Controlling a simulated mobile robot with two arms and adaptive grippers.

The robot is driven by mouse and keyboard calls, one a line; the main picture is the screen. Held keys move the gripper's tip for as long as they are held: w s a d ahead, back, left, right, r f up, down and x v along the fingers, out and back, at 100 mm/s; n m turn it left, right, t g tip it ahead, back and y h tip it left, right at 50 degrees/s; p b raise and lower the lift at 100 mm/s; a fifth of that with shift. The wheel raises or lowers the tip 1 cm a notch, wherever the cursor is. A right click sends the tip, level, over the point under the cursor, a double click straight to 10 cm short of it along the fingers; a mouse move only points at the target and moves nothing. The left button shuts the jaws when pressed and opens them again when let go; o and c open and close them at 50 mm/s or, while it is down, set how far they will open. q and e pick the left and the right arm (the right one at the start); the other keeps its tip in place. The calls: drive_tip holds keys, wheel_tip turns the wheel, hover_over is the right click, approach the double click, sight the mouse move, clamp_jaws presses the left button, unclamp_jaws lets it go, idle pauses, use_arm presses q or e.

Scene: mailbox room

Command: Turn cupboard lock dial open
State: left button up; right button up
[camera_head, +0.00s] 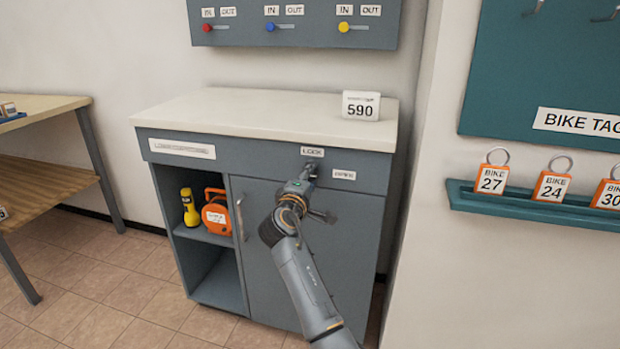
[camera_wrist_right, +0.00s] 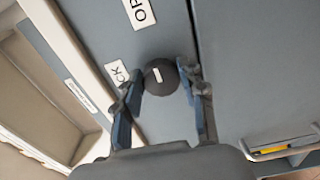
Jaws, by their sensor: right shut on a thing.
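The grey cupboard (camera_head: 265,260) stands against the wall with its door closed. In the right wrist view the round dark lock dial (camera_wrist_right: 163,78) sits between the two fingers of my right gripper (camera_wrist_right: 164,88), which is shut on it. A short white mark shows on the dial face. The LOCK label (camera_wrist_right: 118,74) is left of the dial and the OPEN label (camera_wrist_right: 138,12) is above it there. In the head view my right gripper (camera_head: 309,171) mostly hides the dial, with the LOCK label (camera_head: 312,152) above and the OPEN label (camera_head: 344,174) to the right. My left gripper is out of view.
The open shelf left of the door holds a yellow flashlight (camera_head: 189,207) and an orange case (camera_head: 215,213). A 590 sign (camera_head: 361,105) stands on the pale countertop (camera_head: 230,112). A tag rack (camera_head: 520,203) projects from the right wall.

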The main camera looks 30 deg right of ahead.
drive_tip(key=o, duration=1.1)
drive_tip(key=shift+o, duration=0.2)
drive_tip(key=shift+s+a, duration=0.1)
drive_tip(key=v, duration=1.1)
drive_tip(key=shift+s+a, duration=0.3)
drive_tip(key=shift+f, duration=0.15)
